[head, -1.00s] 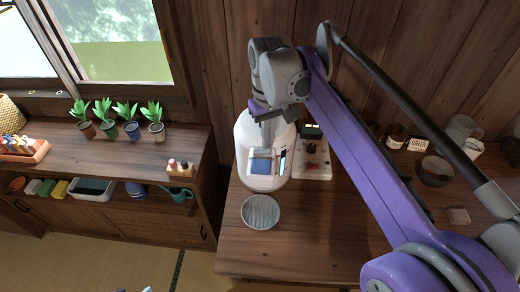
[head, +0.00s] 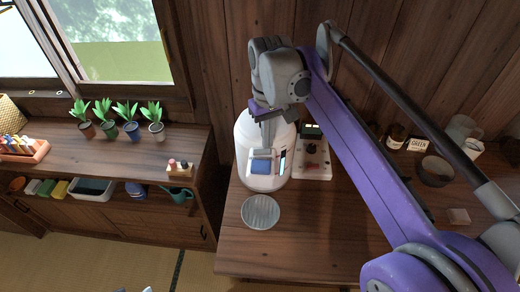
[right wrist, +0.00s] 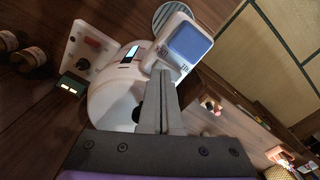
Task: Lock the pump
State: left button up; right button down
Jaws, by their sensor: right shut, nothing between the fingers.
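The pump is a white, rounded machine (head: 262,145) on the wooden table. It has a blue panel (head: 262,166) on its front, which also shows in the right wrist view (right wrist: 188,42). My right gripper (head: 268,130) is over the front of the pump, just above the panel. In the right wrist view its two fingers (right wrist: 160,78) are together and empty, with the tips close to the panel's lower edge. I cannot tell whether they touch it. A lock part cannot be made out clearly.
A white control box (head: 313,165) with a dark knob stands right of the pump. A round ribbed disc (head: 261,212) lies in front. A dark bowl (head: 435,170) and jars stand at the right. The front table area is clear.

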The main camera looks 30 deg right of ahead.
aim_at(267, 151)
pick_arm(q)
jog(key=shift+s+f+b, duration=0.15)
jog(key=shift+f+b, duration=0.35)
jog(key=shift+f, duration=0.1)
pick_arm(e)
jog(key=shift+f, duration=1)
jog(key=shift+r+p, duration=2.3)
jog(key=shift+r, duration=1.3)
pick_arm(q)
notch_tip(267, 151, up, 6)
jog(key=w, duration=0.2)
pick_arm(e)
jog(key=shift+f, duration=0.1)
pick_arm(q)
jog(key=shift+s, duration=0.1)
pick_arm(e)
jog(key=shift+s, duration=0.1)
